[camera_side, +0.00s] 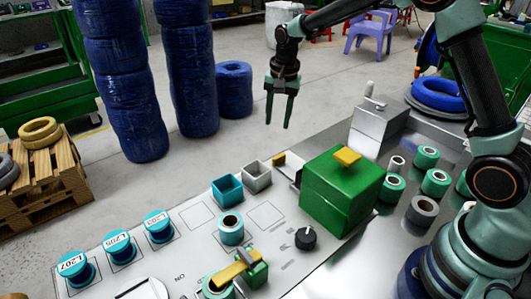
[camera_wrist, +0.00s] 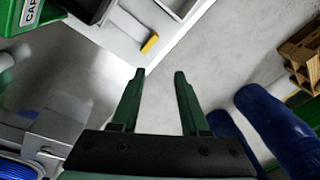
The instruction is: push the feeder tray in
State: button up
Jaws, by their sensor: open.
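The feeder tray (camera_side: 291,168) juts out from the far left side of the green box (camera_side: 335,200) in the side view. Its yellow handle (camera_side: 279,159) is at the outer end. The rest of the tray is hidden by the box. The handle also shows in the wrist view (camera_wrist: 150,43), just beyond my fingertips. My gripper (camera_side: 278,124) points down, open and empty, above the floor beyond the bench edge. In the side view it appears above the handle and apart from it. In the wrist view both fingers (camera_wrist: 160,72) are spread with nothing between them.
A teal bin (camera_side: 228,188) and a grey bin (camera_side: 257,176) stand left of the tray. A yellow knob (camera_side: 347,156) tops the green box. A grey machine (camera_side: 378,129) stands behind it. Blue wrapped stacks (camera_side: 190,70) stand on the floor to the left.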

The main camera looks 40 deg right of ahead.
aim_at(279, 156)
jog(key=f+m, duration=0.2)
jog(key=f, duration=0.1)
jog(key=f+m+g, duration=0.1)
jog(key=f+m, duration=0.1)
jog(key=f, duration=0.2)
jog(key=f+m, duration=0.3)
jog(key=f, duration=0.1)
jog(key=shift+s+d+g, duration=0.1)
jog(key=shift+s+g, duration=0.2)
jog(key=shift+s, duration=0.1)
grip_shut()
dwell(1.3)
